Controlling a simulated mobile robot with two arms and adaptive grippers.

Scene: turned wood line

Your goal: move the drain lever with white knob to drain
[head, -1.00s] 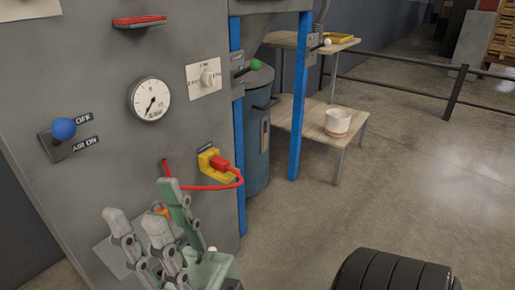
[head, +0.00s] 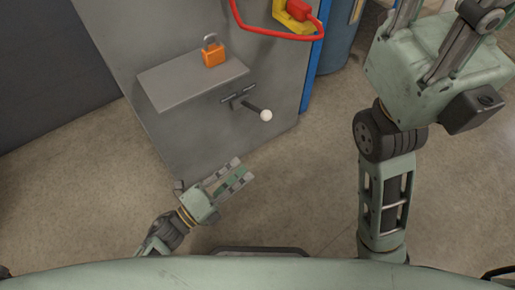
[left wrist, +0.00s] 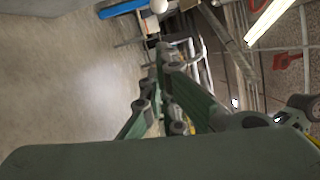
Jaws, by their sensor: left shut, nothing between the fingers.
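The drain lever with white knob (head: 266,115) sticks out from the front of the grey cabinet in the head view, its dark stem coming from a pivot between two small dark labels whose text I cannot read. The white knob also shows at the top edge of the left wrist view (left wrist: 158,5). My left gripper (head: 241,169) is shut and empty, below and slightly left of the knob, apart from it. My right gripper (head: 432,45) is large at the upper right; its fingertips are cut off by the frame edge.
An orange padlock (head: 213,54) sits on a grey plate (head: 190,82) on the cabinet, above the lever. A red cable (head: 262,31) loops from a red plug in a yellow socket (head: 291,14). A blue post (head: 316,60) stands at the cabinet's right edge. The floor around is clear.

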